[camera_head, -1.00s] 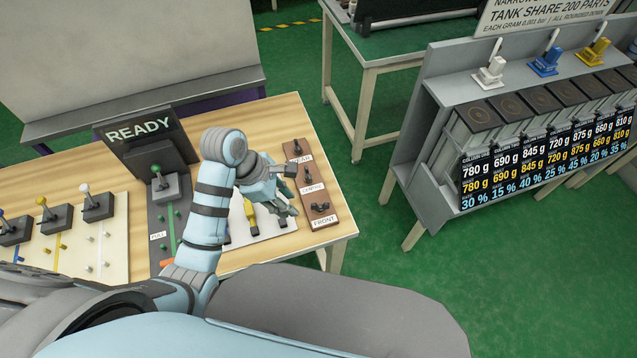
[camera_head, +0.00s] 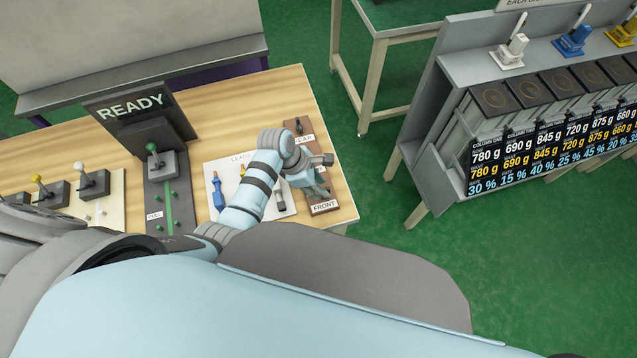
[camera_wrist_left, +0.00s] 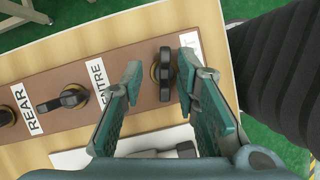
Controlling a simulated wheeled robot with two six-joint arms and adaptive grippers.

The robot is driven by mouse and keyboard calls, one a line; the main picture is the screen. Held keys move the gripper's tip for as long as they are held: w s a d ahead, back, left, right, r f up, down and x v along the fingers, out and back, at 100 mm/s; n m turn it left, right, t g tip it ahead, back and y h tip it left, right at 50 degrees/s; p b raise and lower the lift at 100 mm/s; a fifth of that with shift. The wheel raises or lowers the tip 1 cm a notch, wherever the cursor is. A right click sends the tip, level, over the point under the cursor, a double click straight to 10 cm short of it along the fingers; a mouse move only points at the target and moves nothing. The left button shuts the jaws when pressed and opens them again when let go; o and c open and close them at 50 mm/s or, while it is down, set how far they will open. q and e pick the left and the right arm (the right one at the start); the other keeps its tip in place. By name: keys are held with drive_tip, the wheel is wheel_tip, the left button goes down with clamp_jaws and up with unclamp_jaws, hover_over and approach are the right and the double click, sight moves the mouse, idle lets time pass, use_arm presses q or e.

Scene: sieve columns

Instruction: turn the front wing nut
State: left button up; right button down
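The front wing nut (camera_wrist_left: 164,72) is dark, on a brass-coloured base, and its wing runs roughly up and down in the left wrist view. It sits on a brown strip (camera_wrist_left: 125,75) beside a white label that my gripper partly hides. My left gripper (camera_wrist_left: 159,88) is open. Its fingertips lie on either side of the front nut in that view; I cannot tell whether they touch it. In the head view my left gripper (camera_head: 316,186) is over the front end of the strip, above the FRONT label (camera_head: 324,206), and hides the nut. My right gripper is not in view.
The centre wing nut (camera_wrist_left: 68,99) and rear wing nut (camera_wrist_left: 6,115) are on the same strip. A white board (camera_head: 222,172) with coloured plugs lies beside it. A lever box (camera_head: 155,165) and READY display (camera_head: 131,106) stand left. The wooden table's edge is close beyond the strip.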

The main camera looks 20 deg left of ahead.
use_arm(q)
drive_tip(key=shift+f, duration=0.1)
drive_tip(key=shift+s, duration=0.25)
drive_tip(key=shift+c, duration=0.2)
drive_tip(key=shift+s+r, duration=0.15)
drive_tip(key=shift+r, duration=0.05)
drive_tip(key=c, duration=0.6)
clamp_jaws()
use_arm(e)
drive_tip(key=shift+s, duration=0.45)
